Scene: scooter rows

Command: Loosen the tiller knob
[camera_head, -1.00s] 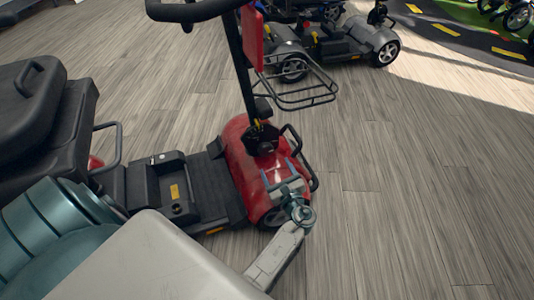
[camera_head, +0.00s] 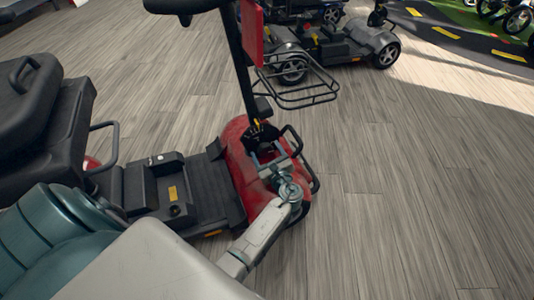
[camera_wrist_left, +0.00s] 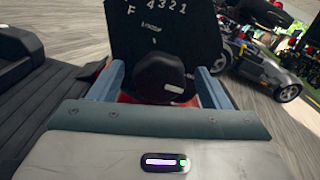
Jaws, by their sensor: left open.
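The black tiller knob (camera_wrist_left: 160,78) fills the middle of the left wrist view, with a pale mark on its front edge. Behind it stands a black dial plate (camera_wrist_left: 155,25) with "F 4 3 2 1" in white. In the head view the knob area (camera_head: 262,133) is small and dark, at the foot of the tiller (camera_head: 241,65) on the red scooter (camera_head: 240,160). My left gripper (camera_head: 266,153) is open just in front of it; in the left wrist view its fingers (camera_wrist_left: 158,88) lie to either side of the knob, with gaps. Contact is not visible. My right gripper is out of view.
A wire basket (camera_head: 300,92) juts out to the right of the tiller. The black seat (camera_head: 45,115) is at left. A grey scooter (camera_head: 330,45) stands behind. The wooden floor at right (camera_head: 420,190) is clear.

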